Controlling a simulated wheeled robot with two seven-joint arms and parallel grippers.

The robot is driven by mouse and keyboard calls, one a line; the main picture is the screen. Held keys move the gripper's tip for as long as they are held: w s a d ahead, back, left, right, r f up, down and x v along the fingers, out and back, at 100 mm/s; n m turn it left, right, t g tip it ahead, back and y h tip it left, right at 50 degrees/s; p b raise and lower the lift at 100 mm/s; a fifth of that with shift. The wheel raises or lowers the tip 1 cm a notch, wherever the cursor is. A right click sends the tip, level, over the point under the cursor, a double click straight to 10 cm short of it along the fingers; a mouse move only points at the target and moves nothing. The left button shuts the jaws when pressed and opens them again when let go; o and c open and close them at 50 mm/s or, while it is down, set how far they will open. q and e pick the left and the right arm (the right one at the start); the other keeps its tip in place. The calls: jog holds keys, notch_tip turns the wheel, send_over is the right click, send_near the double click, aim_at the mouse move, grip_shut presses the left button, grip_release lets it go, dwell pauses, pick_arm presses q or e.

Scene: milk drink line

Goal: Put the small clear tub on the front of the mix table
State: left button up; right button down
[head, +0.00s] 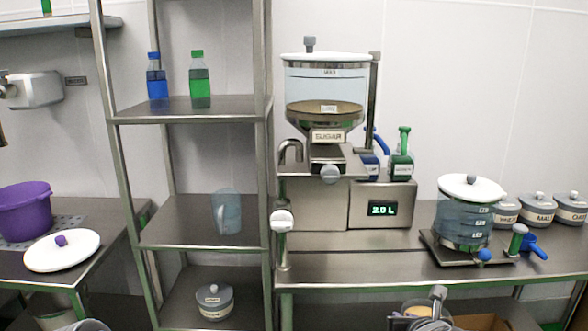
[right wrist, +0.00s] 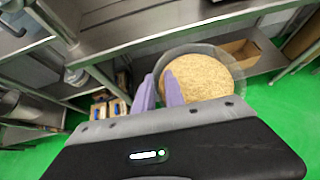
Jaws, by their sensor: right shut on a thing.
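The small clear tub (right wrist: 190,50) holds a light brown grainy fill in the right wrist view. My right gripper (right wrist: 160,88) has its two purple fingers shut on the tub's near wall. In the head view the tub (head: 428,308) shows at the bottom edge, in front of and below the front edge of the steel table (head: 350,268), partly cut off. The tub is held roughly upright, apart from the table. My left gripper is not in view.
The table carries a sugar dispenser (head: 325,90), a scale reading 2.0 L (head: 383,209), a clear lidded vessel (head: 463,225) and several lidded pots at right. Its front strip is largely bare. A steel rack (head: 190,240) stands left. An open cardboard box (right wrist: 240,52) sits below.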

jog(key=shift+n+y, duration=0.4)
jog(key=a+f, duration=0.1)
jog(key=a, duration=0.1)
jog(key=a+f, duration=0.2)
jog(key=shift+w, duration=0.1)
jog(key=shift+d, duration=0.1)
jog(key=shift+s, duration=1.15)
